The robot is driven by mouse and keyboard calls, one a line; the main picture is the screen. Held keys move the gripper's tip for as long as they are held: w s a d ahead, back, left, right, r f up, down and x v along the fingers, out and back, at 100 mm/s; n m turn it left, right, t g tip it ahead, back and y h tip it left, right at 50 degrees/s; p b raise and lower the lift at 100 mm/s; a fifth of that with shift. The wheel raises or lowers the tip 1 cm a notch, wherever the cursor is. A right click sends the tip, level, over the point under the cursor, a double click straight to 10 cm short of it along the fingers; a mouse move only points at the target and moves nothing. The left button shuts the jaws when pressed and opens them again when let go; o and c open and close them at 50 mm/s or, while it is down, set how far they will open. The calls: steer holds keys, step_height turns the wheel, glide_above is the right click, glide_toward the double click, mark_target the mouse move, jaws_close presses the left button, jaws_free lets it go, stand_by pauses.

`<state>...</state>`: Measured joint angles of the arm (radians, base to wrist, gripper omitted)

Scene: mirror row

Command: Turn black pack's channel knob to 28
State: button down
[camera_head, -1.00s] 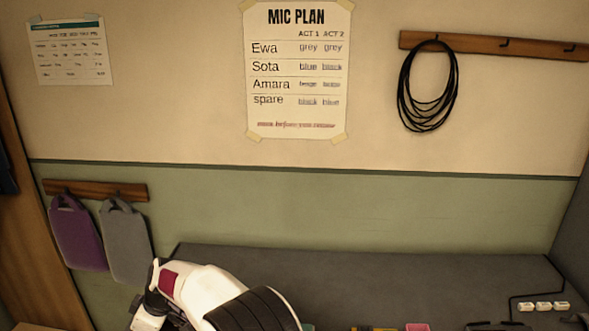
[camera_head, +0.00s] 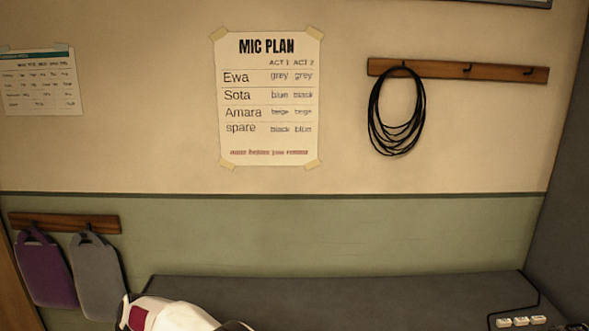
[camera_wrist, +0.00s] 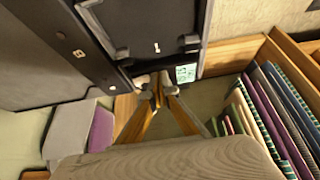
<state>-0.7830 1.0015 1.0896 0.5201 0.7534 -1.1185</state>
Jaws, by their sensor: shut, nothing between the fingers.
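In the wrist view my gripper (camera_wrist: 159,88) is shut and empty, its fingertips close to the lower edge of a dark panel. A small pale-green lit display (camera_wrist: 186,73) shows just right of the fingertips; its digits are too small to read. I cannot tell whether it belongs to the black pack. I cannot make out the channel knob. The head view shows neither the black pack nor my fingers. In the head view, a paper headed MIC PLAN (camera_head: 267,100) hangs on the wall; its Sota row reads blue, black, and its spare row black, blue.
A dark bench top (camera_head: 340,298) lies below the wall, with small white blocks (camera_head: 522,321) at its right. Black cable (camera_head: 397,112) hangs on a hook rail. In the wrist view, a wooden rack (camera_wrist: 240,52) of upright coloured items stands right, and a grey box (camera_wrist: 72,125) left.

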steer(key=shift+a, duration=0.2)
stand_by(0.3)
steer(key=shift+s+f, duration=0.15)
steer(key=shift+s, duration=0.5)
stand_by(0.6)
steer(key=shift+d, duration=0.1)
steer(key=shift+w+d, duration=0.15)
steer(key=shift+d, duration=0.15)
stand_by(0.4)
steer(key=shift+r, duration=0.25)
steer(key=shift+r, duration=2.9)
steer(key=shift+w+r, duration=0.45)
steer(key=shift+r, duration=0.05)
